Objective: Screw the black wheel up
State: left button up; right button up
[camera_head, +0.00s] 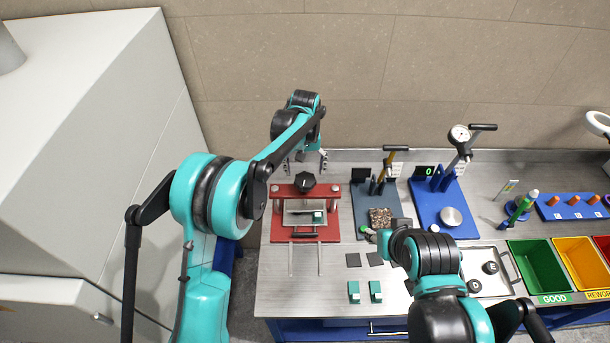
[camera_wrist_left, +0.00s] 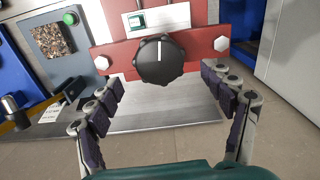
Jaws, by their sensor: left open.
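The black wheel (camera_head: 305,181) is a lobed knob with a white line on its top, set on the red press (camera_head: 282,234). It also shows in the left wrist view (camera_wrist_left: 158,60), at the middle of the red crossbar (camera_wrist_left: 205,50). My left gripper (camera_head: 308,161) is open just behind the wheel in the head view. In the left wrist view its fingers (camera_wrist_left: 163,78) are spread wide to either side, with the wheel ahead between them, apart from both. My right arm (camera_head: 437,262) shows at the lower right, but its gripper's fingers cannot be made out.
A metal plate (camera_head: 291,217) with a green piece lies in the red press. A grey-blue press (camera_head: 360,198) and a blue gauge stand (camera_head: 428,210) stand to its right. A green bin (camera_head: 538,268) is farther right. A big white machine (camera_head: 95,130) fills the left side.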

aim_at(304, 179)
pick_arm(q)
notch_tip(304, 179, up, 8)
dwell(0.6)
jog(key=s+a+f+t+b, duration=0.4)
jog(key=s+a+b, duration=0.75)
jog(key=s, duration=0.25)
jog(key=s+a+f+t+b, duration=0.1)
jog(key=s+a+f+b, duration=0.2)
jog(key=s+f+b, duration=0.2)
jog(key=s+a+f+t+b, duration=0.2)
jog(key=s+f+b, duration=0.3)
jog(key=s+f, duration=0.5)
jog(key=shift+a+f+m+b, duration=0.2)
jog(key=shift+a+m+b, duration=0.15)
jog(key=shift+a, duration=0.5)
